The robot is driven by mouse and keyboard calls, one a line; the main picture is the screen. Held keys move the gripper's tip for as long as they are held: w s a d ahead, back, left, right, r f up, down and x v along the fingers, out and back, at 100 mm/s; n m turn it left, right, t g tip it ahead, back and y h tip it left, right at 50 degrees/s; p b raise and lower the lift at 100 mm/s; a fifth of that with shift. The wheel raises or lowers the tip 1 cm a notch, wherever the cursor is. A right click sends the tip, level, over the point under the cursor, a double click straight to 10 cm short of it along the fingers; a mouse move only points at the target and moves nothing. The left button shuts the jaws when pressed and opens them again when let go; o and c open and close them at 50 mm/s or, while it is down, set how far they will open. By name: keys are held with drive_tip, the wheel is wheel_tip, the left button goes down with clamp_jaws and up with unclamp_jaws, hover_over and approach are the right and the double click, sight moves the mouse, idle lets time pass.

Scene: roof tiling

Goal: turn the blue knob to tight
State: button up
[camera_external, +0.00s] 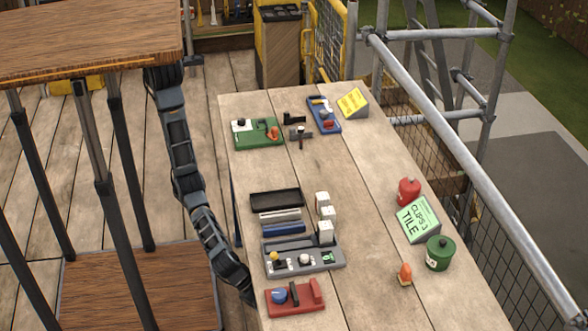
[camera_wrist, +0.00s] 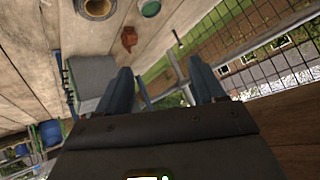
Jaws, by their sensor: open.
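The blue knob (camera_external: 279,297) sits on the left part of a red block (camera_external: 308,302) at the near end of the workbench. A black upright bar (camera_external: 293,293) and a red raised piece stand beside it. My arm hangs down along the bench's left edge, and its end is just left of the red block, apart from the knob as far as I can tell. My gripper's two fingers (camera_wrist: 165,85) show in the wrist view, spread apart with nothing between them. I cannot clearly pick out the knob in the wrist view. The knob's pointer setting is too small to read.
Behind the red block is a grey fixture (camera_external: 315,259) with small knobs and white blocks. A metal railing (camera_external: 450,120) runs beyond; the bench's middle is clear.

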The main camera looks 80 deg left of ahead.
drive_tip(key=s+d+r+n+g+y+b, duration=0.1)
drive_tip(key=s+d+r+n+y, duration=0.1)
drive_tip(key=s+d+r+n, duration=0.35)
drive_tip(key=s+d+r+n+g+y+b, duration=0.1)
drive_tip(key=s+d+r+n+y+b, duration=0.15)
drive_tip(key=s+d, duration=0.5)
wheel_tip(320, 180, up, 24)
drive_tip(key=n+g+p, duration=0.1)
drive_tip(key=n+p, duration=0.2)
drive_tip(key=n, duration=0.1)
hover_over(279, 292)
drive_tip(key=s, duration=0.4)
drive_tip(key=shift+y, duration=0.45)
drive_tip(key=x, duration=0.8)
drive_tip(key=shift+w+d+b, duration=0.1)
drive_tip(key=shift+d+b, duration=0.25)
drive_tip(key=shift+b, duration=0.05)
drive_tip(key=shift+r, duration=0.1)
drive_tip(key=c, duration=1)
